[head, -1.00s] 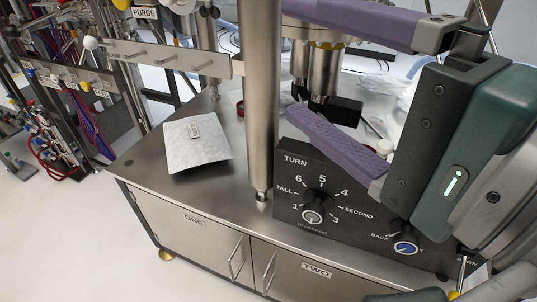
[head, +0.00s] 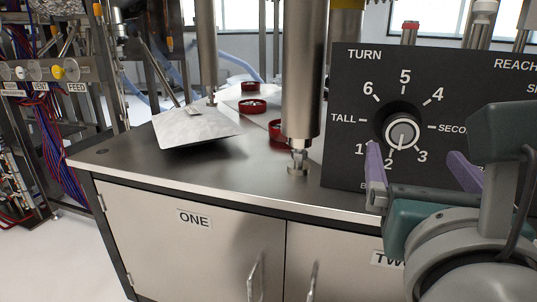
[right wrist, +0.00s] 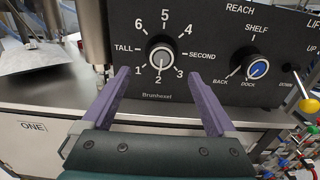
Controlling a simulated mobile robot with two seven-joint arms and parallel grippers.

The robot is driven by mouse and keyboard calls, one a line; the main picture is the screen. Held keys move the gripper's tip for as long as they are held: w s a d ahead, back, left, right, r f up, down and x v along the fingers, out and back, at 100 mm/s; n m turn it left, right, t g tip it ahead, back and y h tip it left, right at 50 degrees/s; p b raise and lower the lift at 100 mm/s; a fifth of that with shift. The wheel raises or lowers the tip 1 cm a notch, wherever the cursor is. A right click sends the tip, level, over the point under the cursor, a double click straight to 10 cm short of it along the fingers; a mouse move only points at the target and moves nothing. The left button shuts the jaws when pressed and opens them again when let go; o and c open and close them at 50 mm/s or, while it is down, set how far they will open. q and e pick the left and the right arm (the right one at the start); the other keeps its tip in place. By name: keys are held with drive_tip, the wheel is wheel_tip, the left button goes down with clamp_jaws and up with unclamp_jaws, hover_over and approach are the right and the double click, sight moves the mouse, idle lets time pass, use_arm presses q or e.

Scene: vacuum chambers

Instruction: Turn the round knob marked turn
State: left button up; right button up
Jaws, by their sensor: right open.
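The round knob (head: 402,132) under the word TURN is black with a silver-white face, set on a black panel (head: 345,95). Numbers 1 to 6 ring it, and its white line points down near 2. It also shows in the right wrist view (right wrist: 161,57). My right gripper (head: 418,165) is open and empty, its purple fingers below and in front of the knob, apart from it. In the right wrist view the fingertips (right wrist: 164,73) stand to the left and right of the knob's lower side. My left gripper is in neither current view.
A blue-faced knob (right wrist: 258,69) marked DOCK and a yellow-ended lever (right wrist: 307,104) sit right of the knob. A steel post (head: 303,75) stands left of the panel on the steel cabinet top (head: 230,178). A tilted metal plate (head: 195,128) and red rings (head: 252,105) lie further left.

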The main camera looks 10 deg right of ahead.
sight(403, 131)
drive_tip(key=x, duration=1)
drive_tip(key=shift+s+d, duration=0.1)
drive_tip(key=shift+d, duration=0.15)
